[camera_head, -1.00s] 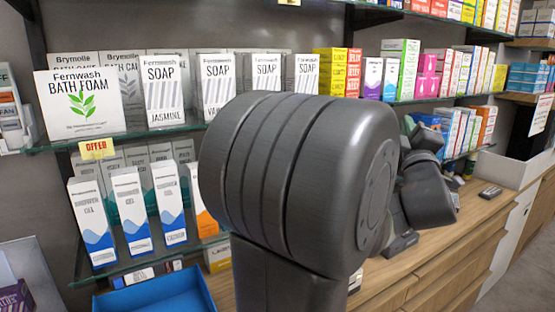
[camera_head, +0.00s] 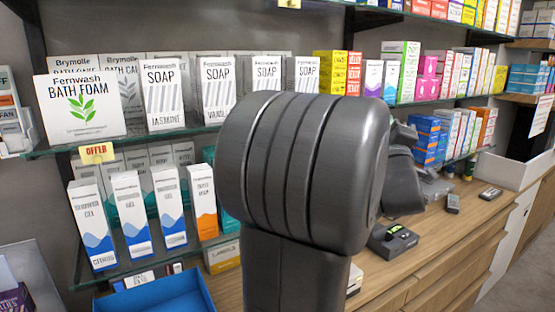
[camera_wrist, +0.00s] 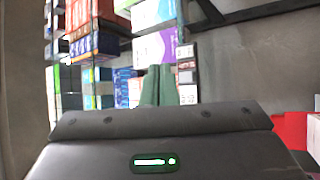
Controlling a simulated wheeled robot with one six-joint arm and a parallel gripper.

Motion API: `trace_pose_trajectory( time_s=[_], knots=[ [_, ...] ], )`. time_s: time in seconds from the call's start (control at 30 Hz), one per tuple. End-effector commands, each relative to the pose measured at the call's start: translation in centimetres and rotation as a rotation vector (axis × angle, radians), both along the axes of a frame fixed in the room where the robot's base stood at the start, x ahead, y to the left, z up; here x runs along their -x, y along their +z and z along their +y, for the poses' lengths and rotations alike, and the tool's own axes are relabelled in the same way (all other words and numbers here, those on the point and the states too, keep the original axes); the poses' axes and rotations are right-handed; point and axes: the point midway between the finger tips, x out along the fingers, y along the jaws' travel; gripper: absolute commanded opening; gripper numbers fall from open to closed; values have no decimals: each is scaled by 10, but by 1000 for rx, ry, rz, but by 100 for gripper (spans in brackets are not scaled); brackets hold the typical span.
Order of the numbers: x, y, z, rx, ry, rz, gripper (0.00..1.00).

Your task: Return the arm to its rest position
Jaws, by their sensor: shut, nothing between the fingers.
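My arm (camera_head: 300,180) stands large in the middle of the head view and covers part of the shelves and counter. My gripper's fingers show in the wrist view (camera_wrist: 158,86), close together and shut, with nothing seen between them. They point toward shelves of boxed goods, which appear turned sideways. A purple and white box (camera_wrist: 155,48) is just beyond the fingertips in that view; whether they touch cannot be told. In the head view the gripper itself is hidden behind the arm.
Shelves hold soap boxes (camera_head: 216,88), a bath foam box (camera_head: 80,106) and shower gel boxes (camera_head: 131,215). A blue tray (camera_head: 160,296) is at lower left. The wooden counter (camera_head: 425,250) carries a black device (camera_head: 391,241) and small handsets (camera_head: 453,203); its front right part is clear.

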Motion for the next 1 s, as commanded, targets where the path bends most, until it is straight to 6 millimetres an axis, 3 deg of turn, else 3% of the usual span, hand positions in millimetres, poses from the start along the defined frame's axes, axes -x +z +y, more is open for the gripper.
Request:
trace_pose_trajectory(
  time_s=[0.03,0.4,0.53,0.63,1.0],
  knots=[
    [0,-7,0,1,0,-2,0],
    [0,-6,1,2,-3,-1,0],
    [17,-2,-9,1,-7,0,0],
    [-1,1,2,-1,3,0,0],
    [0,3,-1,-1,-1,3,0]
  ],
)
